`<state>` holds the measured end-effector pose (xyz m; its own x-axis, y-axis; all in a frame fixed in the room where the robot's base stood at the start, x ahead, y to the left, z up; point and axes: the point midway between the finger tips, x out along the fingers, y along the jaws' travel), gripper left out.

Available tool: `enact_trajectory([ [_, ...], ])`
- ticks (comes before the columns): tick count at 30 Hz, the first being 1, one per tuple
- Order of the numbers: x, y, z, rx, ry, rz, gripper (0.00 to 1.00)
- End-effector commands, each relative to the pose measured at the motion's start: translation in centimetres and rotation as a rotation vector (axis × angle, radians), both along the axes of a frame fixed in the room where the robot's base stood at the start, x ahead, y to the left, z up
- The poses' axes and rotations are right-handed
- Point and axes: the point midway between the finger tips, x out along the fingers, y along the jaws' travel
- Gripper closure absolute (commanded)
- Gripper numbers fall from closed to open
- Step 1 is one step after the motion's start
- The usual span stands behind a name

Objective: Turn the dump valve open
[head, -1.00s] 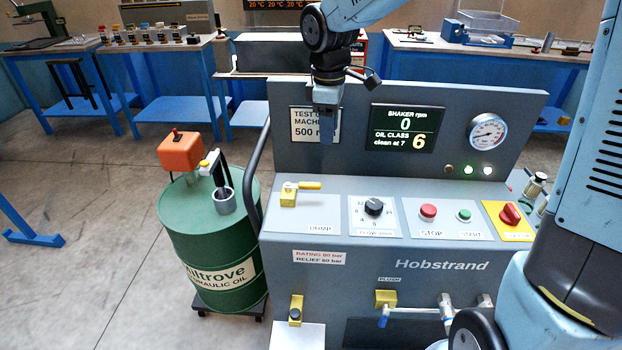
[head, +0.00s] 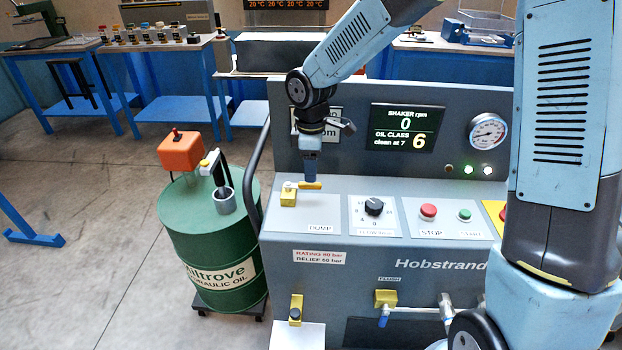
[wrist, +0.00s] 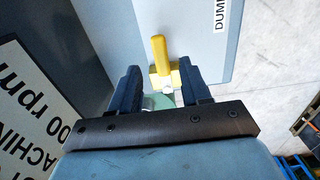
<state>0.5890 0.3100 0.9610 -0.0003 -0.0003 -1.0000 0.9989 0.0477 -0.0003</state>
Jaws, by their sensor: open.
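The dump valve (head: 289,195) is a yellow block with a yellow lever (head: 310,186) that points right, on the panel's left plate marked DUMP. My gripper (head: 310,178) points down just above the lever, near its free end. In the wrist view the yellow lever (wrist: 159,52) shows beyond and between the open fingers of my gripper (wrist: 158,78). The fingers stand on either side with a gap, and I see no contact. Part of the valve body is hidden near the fingers.
The panel also carries a black flow knob (head: 374,206), a red stop button (head: 428,211) and a green start button (head: 464,214). The upright back panel (head: 352,140) stands close behind my gripper. A green oil drum (head: 213,245) stands at the left.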

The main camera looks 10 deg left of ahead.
Motion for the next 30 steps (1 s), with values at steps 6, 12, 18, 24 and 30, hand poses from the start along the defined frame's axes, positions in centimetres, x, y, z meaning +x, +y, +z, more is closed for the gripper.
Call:
enact_trajectory([
  [6,-0.1,0.0,-3.0,-0.001,0.003,0.002,0.53],
  [12,0.0,0.0,-4.0,0.0,0.0,0.0,0.53],
  [18,0.0,0.0,-4.2,0.0,0.0,0.0,0.53],
  [24,0.0,0.0,-4.1,0.0,0.0,0.0,0.64],
  [30,0.0,0.0,-4.1,0.0,0.0,0.001,0.83],
])
